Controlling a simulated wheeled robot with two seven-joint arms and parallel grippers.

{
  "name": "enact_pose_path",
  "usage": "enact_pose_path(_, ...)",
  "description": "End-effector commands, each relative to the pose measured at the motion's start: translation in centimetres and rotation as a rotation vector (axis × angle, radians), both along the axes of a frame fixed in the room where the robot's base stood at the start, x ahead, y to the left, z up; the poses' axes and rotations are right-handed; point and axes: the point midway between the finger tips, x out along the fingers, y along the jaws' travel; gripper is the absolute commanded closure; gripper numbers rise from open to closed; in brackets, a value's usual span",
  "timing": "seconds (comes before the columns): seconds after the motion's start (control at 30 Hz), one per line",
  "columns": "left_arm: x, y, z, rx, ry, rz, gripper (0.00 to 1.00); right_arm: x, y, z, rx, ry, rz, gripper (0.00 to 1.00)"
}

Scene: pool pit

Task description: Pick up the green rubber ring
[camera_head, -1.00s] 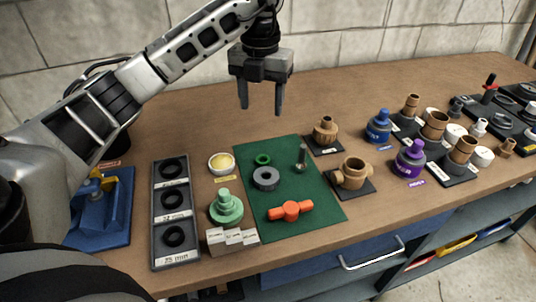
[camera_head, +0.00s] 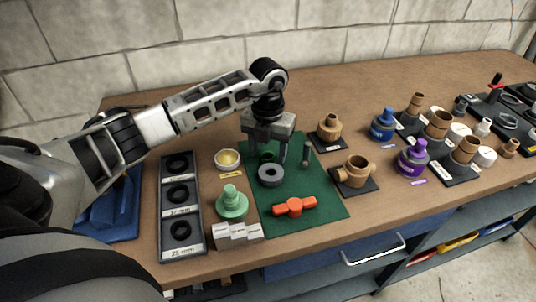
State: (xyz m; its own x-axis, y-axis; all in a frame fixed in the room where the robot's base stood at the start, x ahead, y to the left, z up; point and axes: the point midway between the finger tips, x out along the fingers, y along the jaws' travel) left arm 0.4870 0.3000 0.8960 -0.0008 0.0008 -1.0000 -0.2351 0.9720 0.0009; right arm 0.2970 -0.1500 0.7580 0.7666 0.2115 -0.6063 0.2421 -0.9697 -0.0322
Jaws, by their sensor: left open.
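The small green rubber ring (camera_head: 268,156) lies on the dark green mat (camera_head: 318,187), just behind the grey ring (camera_head: 271,175). My left gripper (camera_head: 268,158) points down over the mat, open and empty. Its two fingers show on either side of the green ring, low over it. I cannot tell whether the fingertips touch the mat. Part of the green ring is hidden by the gripper. My right gripper is out of view.
On the mat are an orange valve handle (camera_head: 294,207) and a small upright metal pin (camera_head: 306,154). A yellow-filled dish (camera_head: 227,159), a light green stepped part (camera_head: 231,203) and a tray of black rings (camera_head: 167,230) stand left. Brown fittings (camera_head: 356,171) stand right.

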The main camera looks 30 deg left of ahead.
Motion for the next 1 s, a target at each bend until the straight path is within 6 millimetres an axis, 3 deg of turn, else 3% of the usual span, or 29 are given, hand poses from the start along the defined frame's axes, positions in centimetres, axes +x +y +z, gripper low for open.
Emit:
enact_pose_path(0.23,0.0,0.0,-0.2,-0.001,-0.001,-0.001,0.47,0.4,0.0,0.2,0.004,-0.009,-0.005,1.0)
enact_pose_path(0.4,0.0,0.0,-0.2,-0.001,-0.001,-0.001,0.91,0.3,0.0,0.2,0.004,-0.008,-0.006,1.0)
enact_pose_path(0.77,0.0,0.0,0.2,-0.001,-0.001,0.0,0.92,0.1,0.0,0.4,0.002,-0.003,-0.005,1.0)
enact_pose_path(1.0,0.0,0.0,3.3,-0.001,-0.002,-0.001,0.92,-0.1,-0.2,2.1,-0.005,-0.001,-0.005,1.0)
